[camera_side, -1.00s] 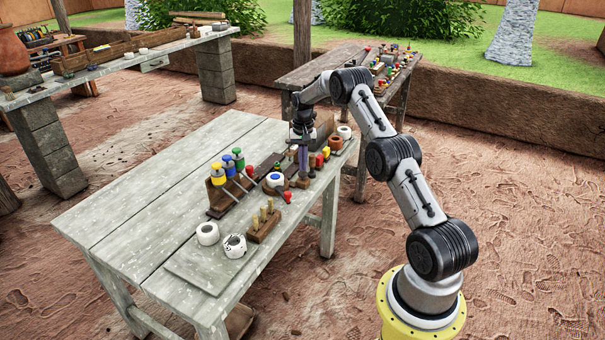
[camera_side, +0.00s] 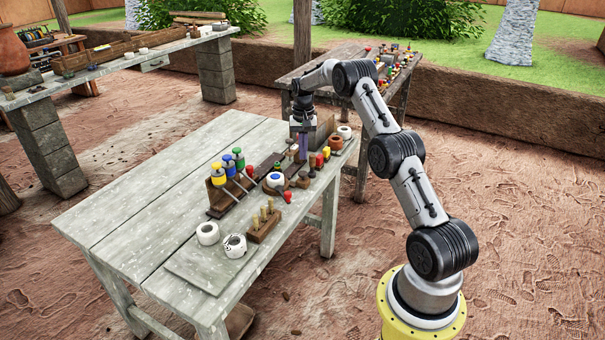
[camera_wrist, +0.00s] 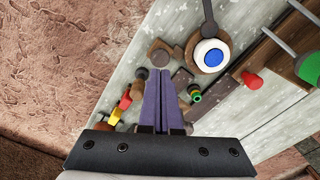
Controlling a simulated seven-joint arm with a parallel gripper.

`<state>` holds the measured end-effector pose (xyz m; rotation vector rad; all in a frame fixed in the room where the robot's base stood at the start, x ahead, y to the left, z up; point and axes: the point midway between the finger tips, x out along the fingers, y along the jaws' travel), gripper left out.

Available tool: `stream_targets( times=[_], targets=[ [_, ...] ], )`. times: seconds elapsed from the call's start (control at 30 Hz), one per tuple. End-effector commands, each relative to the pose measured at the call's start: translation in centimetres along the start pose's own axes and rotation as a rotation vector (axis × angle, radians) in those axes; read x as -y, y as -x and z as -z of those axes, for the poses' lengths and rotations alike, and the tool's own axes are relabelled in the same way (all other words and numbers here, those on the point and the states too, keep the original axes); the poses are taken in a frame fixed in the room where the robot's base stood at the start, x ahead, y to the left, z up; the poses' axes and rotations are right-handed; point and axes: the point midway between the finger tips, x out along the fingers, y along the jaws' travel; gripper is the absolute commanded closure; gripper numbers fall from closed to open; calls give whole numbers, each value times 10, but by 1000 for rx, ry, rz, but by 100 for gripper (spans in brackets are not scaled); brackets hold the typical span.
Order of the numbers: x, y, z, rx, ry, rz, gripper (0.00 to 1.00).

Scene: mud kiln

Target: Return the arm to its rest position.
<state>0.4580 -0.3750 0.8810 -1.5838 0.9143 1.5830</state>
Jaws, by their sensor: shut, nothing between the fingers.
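My gripper (camera_side: 303,158) hangs fingers down above the far right end of the grey wooden table (camera_side: 135,190). In the wrist view its two purple fingers (camera_wrist: 160,73) are pressed together with nothing between them. The tips are above the small tools on the table and appear clear of them. The arm is bent, reaching from its yellow base over the table's right side.
Below and near my gripper are a white pot with a blue centre (camera_wrist: 209,55), a red-ended tool (camera_wrist: 252,81) and a green-ringed piece (camera_wrist: 195,93). A rack with yellow, blue and green knobs (camera_side: 228,167), white cups (camera_side: 207,233) and a peg block (camera_side: 263,222) stand nearer. The table's left side is clear.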

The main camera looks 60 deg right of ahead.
Motion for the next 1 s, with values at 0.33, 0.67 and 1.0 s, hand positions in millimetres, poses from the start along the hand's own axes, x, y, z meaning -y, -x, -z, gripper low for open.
stream_targets(
  times=[0.33, 0.67, 1.0],
  targets=[
    [60, 94, -20, -129, 105, 57, 100],
    [104, 241, -140, -277, 303, 150, 100],
    [79, 316, -284, -385, 529, 236, 100]
  ],
)
